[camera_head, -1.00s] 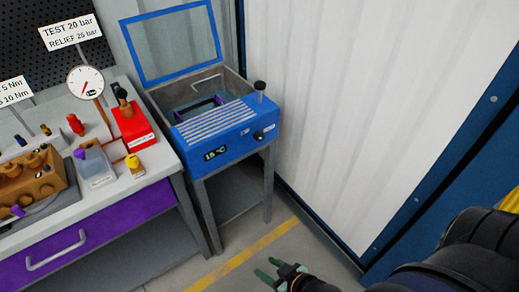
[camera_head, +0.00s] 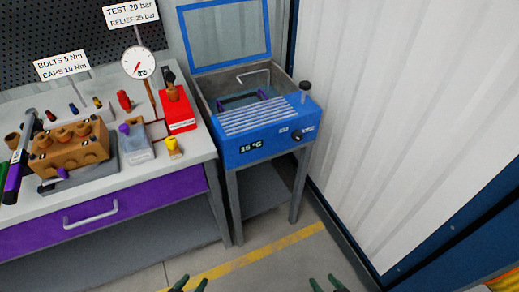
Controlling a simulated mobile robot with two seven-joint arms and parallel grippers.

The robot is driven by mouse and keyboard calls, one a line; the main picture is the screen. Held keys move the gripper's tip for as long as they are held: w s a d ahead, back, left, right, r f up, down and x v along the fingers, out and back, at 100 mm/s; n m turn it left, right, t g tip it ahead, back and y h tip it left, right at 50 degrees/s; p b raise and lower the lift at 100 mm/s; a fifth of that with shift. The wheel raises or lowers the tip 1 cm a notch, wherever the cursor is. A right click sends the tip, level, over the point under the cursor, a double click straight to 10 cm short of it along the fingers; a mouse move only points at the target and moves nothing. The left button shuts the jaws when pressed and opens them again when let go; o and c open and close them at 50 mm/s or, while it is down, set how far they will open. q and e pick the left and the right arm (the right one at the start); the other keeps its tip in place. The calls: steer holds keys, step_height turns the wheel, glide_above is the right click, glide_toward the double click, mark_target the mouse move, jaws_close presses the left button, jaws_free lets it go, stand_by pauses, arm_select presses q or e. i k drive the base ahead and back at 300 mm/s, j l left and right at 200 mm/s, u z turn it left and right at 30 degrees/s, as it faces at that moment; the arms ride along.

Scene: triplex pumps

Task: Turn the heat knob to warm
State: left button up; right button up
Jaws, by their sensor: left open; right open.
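The blue heating bath (camera_head: 262,152) stands on a grey stand right of the bench, its blue-framed lid (camera_head: 226,36) raised. A small black knob (camera_head: 297,135) is on the right of its front panel, between small white labels too small to read. A display (camera_head: 251,145) on the front shows a small °C figure, hard to read. My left gripper (camera_head: 188,285) is at the bottom edge, open and empty. My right gripper (camera_head: 328,284) is at the bottom edge further right, open and empty. Both are well below the knob, touching nothing.
A black-topped lever (camera_head: 305,90) rises at the bath's right corner. The bench (camera_head: 197,150) at left holds a brown pump block (camera_head: 70,148), a gauge (camera_head: 138,62) and a red unit (camera_head: 178,110). A pale corrugated wall (camera_head: 400,110) is at right. Floor before the stand is clear.

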mark_target(297, 135)
steer(key=i+j, duration=0.3)
steer(key=j, duration=0.15)
steer(key=i+j, duration=0.3)
steer(key=j, duration=0.15)
steer(key=u, duration=0.05)
